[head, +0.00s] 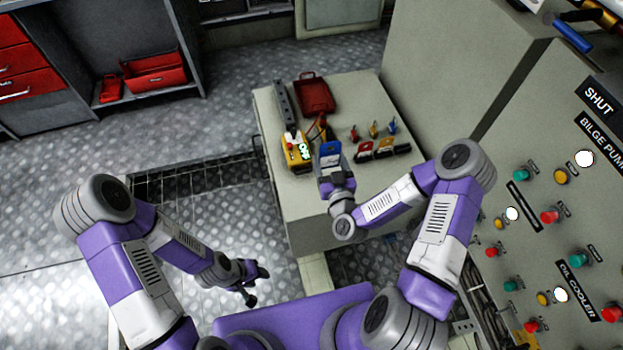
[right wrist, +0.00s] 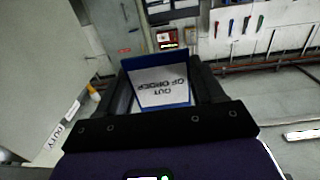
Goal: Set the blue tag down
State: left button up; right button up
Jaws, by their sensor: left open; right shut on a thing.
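The blue tag (head: 330,150) is held between the fingers of my right gripper (head: 331,166), over the left-middle part of the grey cabinet top (head: 300,215). In the right wrist view the tag (right wrist: 162,88) shows a white face with upside-down "OUT OF ORDER" lettering and a blue border, with a dark finger on each side. I cannot tell whether the tag touches the top. My left gripper (head: 252,283) is open and empty, low over the floor left of the cabinet.
A yellow device (head: 297,152) with a lit display stands just left of the tag. A red case (head: 314,94) lies behind. A control panel (head: 560,220) rises at right. The cabinet's front corner is clear.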

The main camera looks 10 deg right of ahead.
jog(key=w+f+b, duration=0.1)
jog(key=w+f, duration=0.3)
jog(key=f, duration=0.3)
jog(key=b, duration=0.5)
send_over(316, 196)
jog(key=shift+n+y, duration=0.3)
notch_tip(316, 196, down, 18)
jog(key=shift+w+d+r, duration=0.1)
notch_tip(316, 196, down, 4)
jog(key=shift+f+b, duration=0.1)
jog(key=shift+b, duration=1)
jog(key=o, duration=1)
